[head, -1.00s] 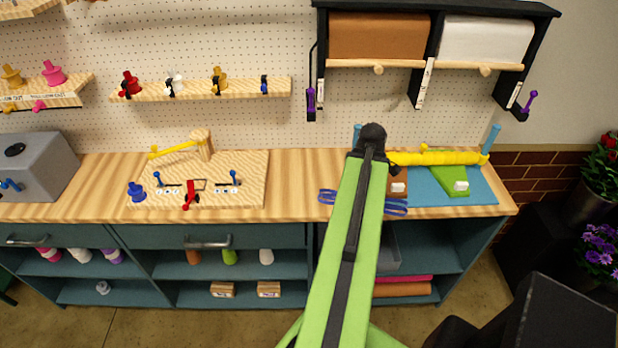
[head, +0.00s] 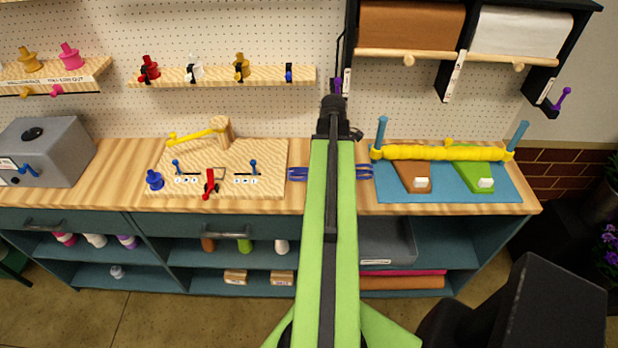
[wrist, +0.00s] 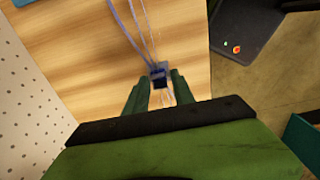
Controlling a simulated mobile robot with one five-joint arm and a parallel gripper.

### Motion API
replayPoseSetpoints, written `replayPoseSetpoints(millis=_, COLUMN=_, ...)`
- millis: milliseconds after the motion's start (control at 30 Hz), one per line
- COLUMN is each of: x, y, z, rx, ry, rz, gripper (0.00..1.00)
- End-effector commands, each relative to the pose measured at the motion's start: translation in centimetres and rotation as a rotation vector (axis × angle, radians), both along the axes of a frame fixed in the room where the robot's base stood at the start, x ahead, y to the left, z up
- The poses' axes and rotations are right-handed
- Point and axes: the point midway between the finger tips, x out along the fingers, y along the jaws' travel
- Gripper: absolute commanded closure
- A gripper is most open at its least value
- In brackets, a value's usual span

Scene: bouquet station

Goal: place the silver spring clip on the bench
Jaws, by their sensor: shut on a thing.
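My gripper (wrist: 160,88) points down over the wooden bench (wrist: 80,45) in the wrist view. Its green fingers are closed around a small silver-grey piece with a dark part, which looks like the silver spring clip (wrist: 158,70). Thin blue strands (wrist: 129,28) lie on the bench just beyond it. I cannot tell whether the clip touches the wood. In the head view my arm reaches over the bench (head: 338,203), its dark end hiding the fingers and clip. Blue loops (head: 298,174) show on both sides of the arm.
Left of the arm stands a wooden board (head: 268,158) with small levers. To the right lies a blue mat (head: 450,184) with a yellow roll (head: 440,153) between blue posts. A pegboard rack with paper rolls (head: 411,25) hangs behind. Bare bench shows beside the arm.

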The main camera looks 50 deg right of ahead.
Motion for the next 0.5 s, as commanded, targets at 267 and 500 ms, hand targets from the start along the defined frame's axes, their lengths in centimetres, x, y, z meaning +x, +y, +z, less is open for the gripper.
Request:
replayPoseSetpoints(millis=267, x=0.6, y=-0.4, z=-1.5, rx=0.0, ry=0.0, rz=0.0, gripper=1.0)
replayPoseSetpoints(millis=500, x=0.6, y=-0.4, z=-5.3, rx=0.0, ry=0.0, rz=0.001, gripper=1.0)
